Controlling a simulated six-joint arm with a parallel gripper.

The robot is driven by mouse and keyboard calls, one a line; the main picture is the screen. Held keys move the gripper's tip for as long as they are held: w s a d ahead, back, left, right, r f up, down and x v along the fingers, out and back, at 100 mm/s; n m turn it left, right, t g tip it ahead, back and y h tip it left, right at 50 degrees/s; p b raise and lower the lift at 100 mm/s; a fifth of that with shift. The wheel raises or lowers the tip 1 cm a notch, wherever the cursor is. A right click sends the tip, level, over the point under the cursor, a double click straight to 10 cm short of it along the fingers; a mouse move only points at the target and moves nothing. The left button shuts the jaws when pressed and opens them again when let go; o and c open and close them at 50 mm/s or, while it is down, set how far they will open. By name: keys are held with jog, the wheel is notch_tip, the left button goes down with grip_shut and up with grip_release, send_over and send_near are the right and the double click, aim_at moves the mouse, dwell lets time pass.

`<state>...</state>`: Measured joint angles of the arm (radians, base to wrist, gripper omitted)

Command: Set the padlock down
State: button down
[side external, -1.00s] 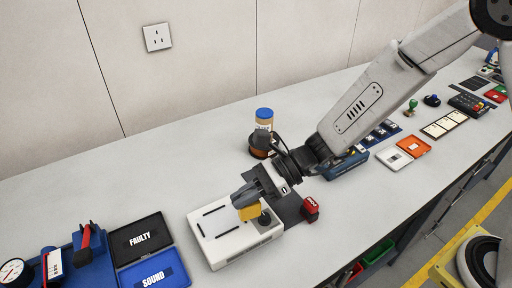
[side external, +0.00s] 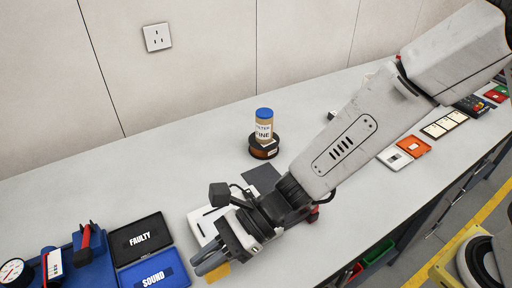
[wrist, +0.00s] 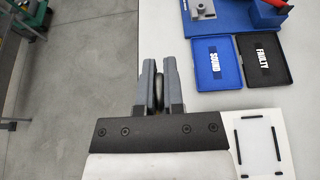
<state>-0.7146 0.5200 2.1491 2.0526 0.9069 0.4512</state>
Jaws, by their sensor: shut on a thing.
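My gripper (side external: 207,264) is shut on a yellow padlock (side external: 217,273), whose lower part shows below the fingers in the side view. In the wrist view my gripper (wrist: 160,68) points toward the trays, with the padlock (wrist: 158,92) seen edge-on between the fingers. The padlock is at the front left of the white fixture, near the bench's front edge. I cannot tell its height above the bench. The black FAULTY tray (side external: 140,237) and blue SOUND tray (side external: 154,270) lie to the left; both look empty.
The white slotted fixture (side external: 199,223) is partly hidden behind my wrist. A blue-lidded jar (side external: 264,122) stands on a dark spool (side external: 263,150) farther back. A blue gauge stand (side external: 75,262) is at the far left. The grey bench (side external: 120,195) is clear behind the trays.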

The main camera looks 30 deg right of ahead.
jog(key=w+a+f, duration=0.9)
jog(key=shift+a, duration=0.25)
dwell(0.4)
jog(key=shift+w+a+f, duration=0.1)
jog(key=shift+w+f, duration=0.05)
jog(key=shift+f, duration=0.05)
jog(key=shift+w+a+f, duration=0.1)
jog(key=shift+f, duration=1.6)
jog(key=shift+f, duration=0.15)
jog(key=c, duration=0.7)
grip_release()
jog(key=shift+c, duration=0.2)
